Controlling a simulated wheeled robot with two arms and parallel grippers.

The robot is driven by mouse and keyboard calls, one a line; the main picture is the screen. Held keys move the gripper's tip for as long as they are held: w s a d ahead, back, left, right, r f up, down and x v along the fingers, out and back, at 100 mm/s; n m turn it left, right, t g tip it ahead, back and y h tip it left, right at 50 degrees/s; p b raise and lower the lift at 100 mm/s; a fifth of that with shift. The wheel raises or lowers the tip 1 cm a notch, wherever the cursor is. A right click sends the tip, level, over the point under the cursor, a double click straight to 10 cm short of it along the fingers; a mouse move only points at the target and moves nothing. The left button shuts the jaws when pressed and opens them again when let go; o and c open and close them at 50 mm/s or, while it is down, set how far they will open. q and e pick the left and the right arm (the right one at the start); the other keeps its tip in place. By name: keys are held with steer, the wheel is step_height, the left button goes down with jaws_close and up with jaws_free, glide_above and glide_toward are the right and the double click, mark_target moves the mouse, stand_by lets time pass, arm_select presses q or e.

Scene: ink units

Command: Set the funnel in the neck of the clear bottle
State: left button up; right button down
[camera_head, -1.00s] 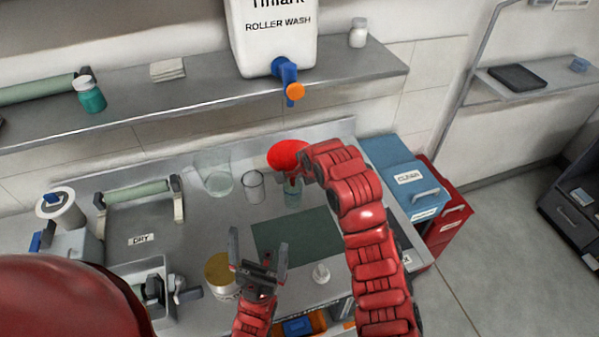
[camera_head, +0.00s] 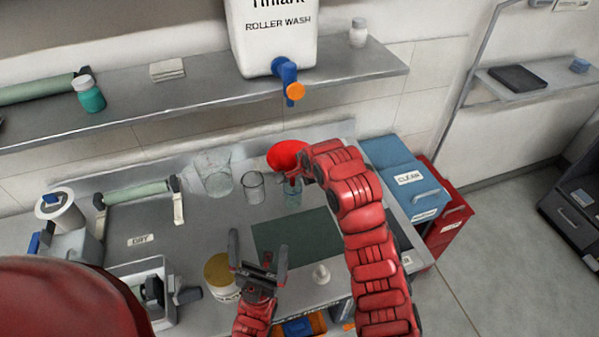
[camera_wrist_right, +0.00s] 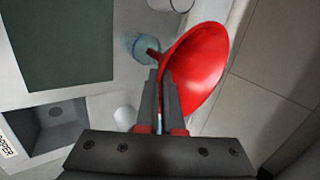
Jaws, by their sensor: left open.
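The red funnel (camera_head: 284,155) is held by my right gripper (camera_head: 297,174), mouth up and tilted, at the back of the bench. In the right wrist view the funnel (camera_wrist_right: 205,65) sits between the right gripper's fingertips (camera_wrist_right: 167,78), which are closed on it. The clear bottle (camera_head: 292,195) stands upright just below the funnel and also shows in the right wrist view (camera_wrist_right: 138,43). There the spout overlaps the bottle's outline; whether its tip is inside the neck I cannot tell. My left gripper (camera_head: 260,262) is open and empty over the front of the bench.
Two clear beakers (camera_head: 254,187) (camera_head: 213,177) stand left of the bottle. A dark green mat (camera_head: 290,232) lies in front. A gold-lidded jar (camera_head: 219,270) is beside my left gripper, and a small white object (camera_head: 321,274) is to its right. A blue tap (camera_head: 287,72) hangs above the bench.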

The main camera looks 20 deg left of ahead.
steer(key=shift+f, duration=0.45)
steer(key=c, duration=1.3)
jaws_free()
steer(key=shift+c, duration=0.2)
steer(key=p+v, duration=0.4)
steer(key=v, duration=0.7)
